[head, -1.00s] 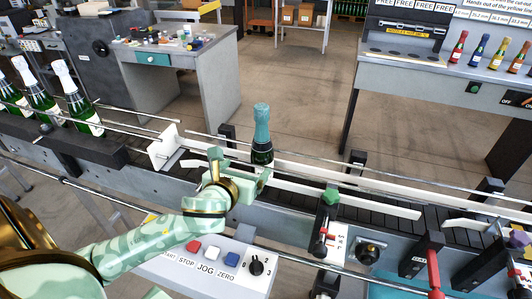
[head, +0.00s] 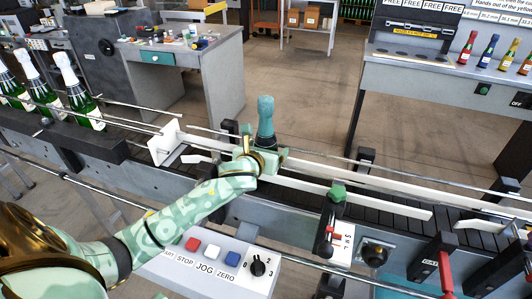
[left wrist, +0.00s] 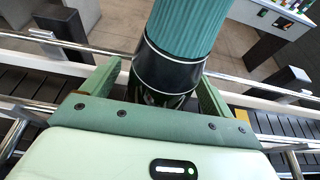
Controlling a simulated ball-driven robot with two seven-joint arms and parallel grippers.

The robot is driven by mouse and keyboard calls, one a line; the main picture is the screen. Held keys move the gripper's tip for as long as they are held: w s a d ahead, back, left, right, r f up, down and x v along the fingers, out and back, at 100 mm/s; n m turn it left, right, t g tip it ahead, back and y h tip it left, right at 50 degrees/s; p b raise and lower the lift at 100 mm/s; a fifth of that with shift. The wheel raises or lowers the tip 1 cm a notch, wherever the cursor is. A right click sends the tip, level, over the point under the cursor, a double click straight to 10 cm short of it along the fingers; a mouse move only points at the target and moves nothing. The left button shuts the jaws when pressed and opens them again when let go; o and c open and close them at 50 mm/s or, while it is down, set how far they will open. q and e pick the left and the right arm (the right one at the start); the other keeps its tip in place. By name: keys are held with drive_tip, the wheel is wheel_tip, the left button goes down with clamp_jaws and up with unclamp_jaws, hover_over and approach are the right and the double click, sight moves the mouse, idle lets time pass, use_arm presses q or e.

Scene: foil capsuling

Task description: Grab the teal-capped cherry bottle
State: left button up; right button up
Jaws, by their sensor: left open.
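The teal-capped bottle (head: 266,118) stands upright on the conveyor, in the middle of the head view. In the left wrist view the bottle (left wrist: 183,35) shows a ribbed teal capsule above a dark band with thin pale lines. No cherry mark can be made out, and its lower body is hidden behind my gripper. My left gripper (head: 264,153) is at the bottle's near side. In the left wrist view the open fingers (left wrist: 155,88) lie on either side of the bottle's dark lower part. My right gripper is not in view.
Thin metal rails and white guides (head: 340,190) run along the conveyor. Several green bottles with white tops (head: 75,90) stand at its left. A button panel (head: 210,255) is in front. Small bottles (head: 487,53) stand on the right bench. Open floor lies behind the conveyor.

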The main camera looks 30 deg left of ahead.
use_arm(q)
drive_tip(key=c, duration=1.7)
drive_tip(key=shift+r, duration=0.15)
